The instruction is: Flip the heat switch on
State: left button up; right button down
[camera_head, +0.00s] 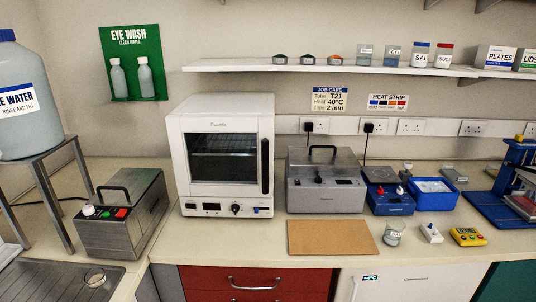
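No switch labelled heat can be read in this view, so I cannot tell which control it is. A steel lidded unit (325,197) stands at the middle of the bench, with small dark controls on its top front, too small to read. Neither of my grippers is in view.
A brown board (331,238) lies before the middle unit. A blue device (390,205), a blue tray (449,199), a beaker (394,233) and a yellow timer (468,236) stand to its right. A job card (335,100) reads T21, 40°C, 2 min. A sink (50,283) is at lower left.

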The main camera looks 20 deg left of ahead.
aim_at(122, 212)
jog(key=u, duration=1.45)
jog(key=i+l+z, duration=0.2)
jog(key=k+l, duration=0.05)
jog(key=l, duration=0.05)
